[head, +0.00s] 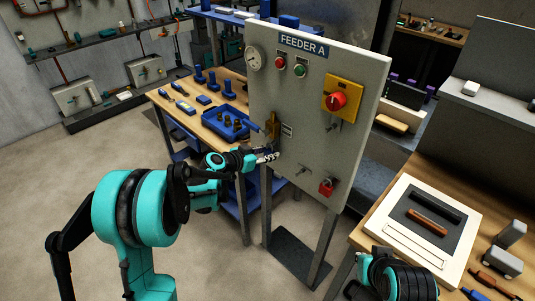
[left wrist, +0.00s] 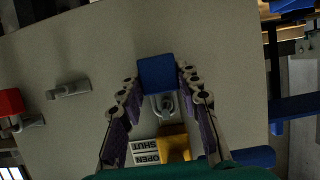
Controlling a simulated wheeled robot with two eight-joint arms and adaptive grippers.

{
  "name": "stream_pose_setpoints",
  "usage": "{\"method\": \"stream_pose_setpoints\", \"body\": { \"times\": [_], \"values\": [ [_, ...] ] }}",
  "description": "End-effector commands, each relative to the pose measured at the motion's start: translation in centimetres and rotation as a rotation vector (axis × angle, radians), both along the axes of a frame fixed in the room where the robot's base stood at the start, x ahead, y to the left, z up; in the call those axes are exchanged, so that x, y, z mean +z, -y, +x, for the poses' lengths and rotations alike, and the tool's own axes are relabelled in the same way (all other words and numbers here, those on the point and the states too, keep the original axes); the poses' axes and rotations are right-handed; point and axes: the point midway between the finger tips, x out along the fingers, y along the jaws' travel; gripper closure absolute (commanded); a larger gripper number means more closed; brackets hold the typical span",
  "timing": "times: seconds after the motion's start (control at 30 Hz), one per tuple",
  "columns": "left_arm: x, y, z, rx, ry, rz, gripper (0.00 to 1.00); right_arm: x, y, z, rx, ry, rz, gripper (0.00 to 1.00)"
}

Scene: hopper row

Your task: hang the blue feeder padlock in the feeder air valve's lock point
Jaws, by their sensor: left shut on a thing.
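The blue padlock (left wrist: 157,74) is held between the fingertips of my left gripper (left wrist: 158,85) in the left wrist view. Its grey shackle (left wrist: 164,104) lies against the panel side, and I cannot tell whether it passes through the lock point. The feeder air valve's yellow handle (left wrist: 173,143) is close below the shackle in that view, beside an upside-down OPEN/SHUT label (left wrist: 145,153). In the head view my left gripper (head: 268,155) is at the lower left of the FEEDER A panel (head: 312,125), under the valve (head: 272,125). The padlock is mostly hidden there.
A red padlock (head: 326,187) hangs low on the panel. A red knob on a yellow plate (head: 350,92) is above it. A table with a blue tray (head: 227,133) stands behind left. A bench with a white-framed board (head: 385,232) is at right.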

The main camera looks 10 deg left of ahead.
Motion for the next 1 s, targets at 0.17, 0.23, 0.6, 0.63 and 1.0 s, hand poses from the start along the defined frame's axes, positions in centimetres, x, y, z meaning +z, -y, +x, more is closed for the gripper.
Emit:
{"method": "stream_pose_setpoints", "body": {
  "times": [0.17, 0.23, 0.6, 0.63, 1.0],
  "values": [
    [0.0, 0.0, 0.0, 0.0, 0.0, 0.0, 0.43, 0.0, 0.0, 0.0, 0.0, 0.0, 0.0, 1.0],
    [0.0, 0.0, 0.0, 0.0, 0.0, 0.0, 0.43, 0.0, 0.0, 0.0, 0.0, 0.0, 0.0, 1.0],
    [0.5, -0.7, -0.8, 0.002, 0.0, 0.001, 0.43, 0.0, 0.0, 0.0, 0.0, 0.0, 0.0, 1.0],
    [0.6, -0.9, -1.1, 0.003, 0.001, 0.001, 0.43, 0.0, 0.0, 0.0, 0.0, 0.0, 0.0, 1.0],
    [3.6, -5.2, -7.0, 0.003, 0.0, 0.0, 0.43, 0.0, 0.0, 0.0, 0.0, 0.0, 0.0, 1.0]
  ]
}}
